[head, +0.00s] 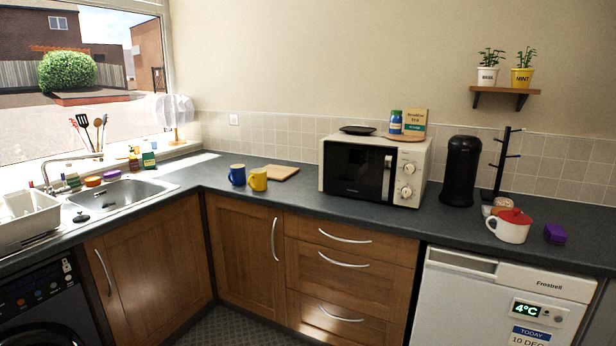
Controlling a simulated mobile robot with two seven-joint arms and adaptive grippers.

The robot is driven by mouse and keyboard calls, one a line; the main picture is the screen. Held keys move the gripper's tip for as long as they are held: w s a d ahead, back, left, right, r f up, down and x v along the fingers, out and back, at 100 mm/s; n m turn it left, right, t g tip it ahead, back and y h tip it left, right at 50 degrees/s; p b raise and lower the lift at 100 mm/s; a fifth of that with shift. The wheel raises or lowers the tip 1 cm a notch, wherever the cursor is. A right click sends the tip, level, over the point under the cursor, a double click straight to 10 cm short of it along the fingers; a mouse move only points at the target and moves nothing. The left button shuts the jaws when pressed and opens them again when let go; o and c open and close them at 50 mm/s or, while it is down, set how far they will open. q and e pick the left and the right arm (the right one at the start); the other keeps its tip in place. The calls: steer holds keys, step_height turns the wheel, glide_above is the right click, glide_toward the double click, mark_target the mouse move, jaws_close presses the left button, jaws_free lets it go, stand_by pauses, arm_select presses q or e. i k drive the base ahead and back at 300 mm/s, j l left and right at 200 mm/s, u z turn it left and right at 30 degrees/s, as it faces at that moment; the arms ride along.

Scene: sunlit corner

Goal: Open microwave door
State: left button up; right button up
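The microwave (374,168) stands on the dark worktop against the tiled back wall, right of the picture's middle. It has a cream body and a dark front window. Its door (352,172) looks closed flush with the front. A pale vertical handle (387,177) runs down the door's right edge. The control panel (406,179) with two round knobs is to the right of the handle. Neither of my grippers shows in the head view.
A blue mug (237,175) and a yellow mug (258,180) stand left of the microwave, near a wooden board (275,172). A black cylinder (461,171) stands to its right. Small items lie on its top. The worktop (330,207) before it is clear.

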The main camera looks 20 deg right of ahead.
mark_target(361, 171)
steer(key=i+l+z, duration=0.1)
steer(key=z, duration=0.25)
steer(key=i+z, duration=0.1)
steer(key=z, duration=0.2)
steer(key=i+l+z, duration=0.1)
steer(key=z, duration=0.25)
